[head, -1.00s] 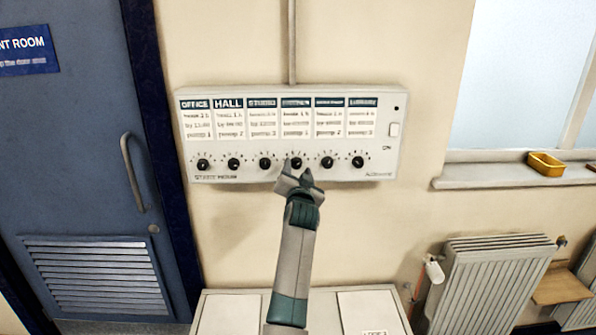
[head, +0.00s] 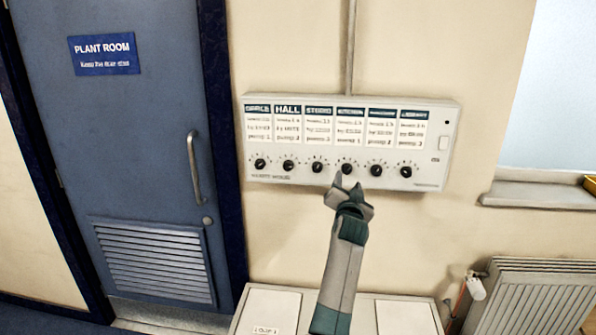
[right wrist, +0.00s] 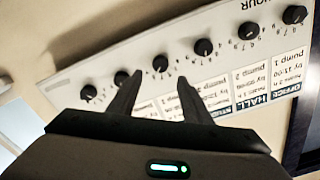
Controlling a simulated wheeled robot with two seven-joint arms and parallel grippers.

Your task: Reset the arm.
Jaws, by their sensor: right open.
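My right gripper (head: 348,182) is open and empty in the head view, with its fingertips just below the fourth dial from the left (head: 347,169) on the white wall controller (head: 300,182). In the right wrist view, where the panel shows upside down, the open fingers of my gripper (right wrist: 160,80) point at the panel, and the fourth dial (right wrist: 160,63) shows beyond the gap between their tips. I see no contact with the dial. My left gripper is not in view.
A blue plant room door (head: 150,180) with a handle stands at the left. A conduit (head: 351,50) runs up from the controller. A white cabinet (head: 268,312) is below, and a radiator (head: 525,295) and window sill (head: 535,196) are at the right.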

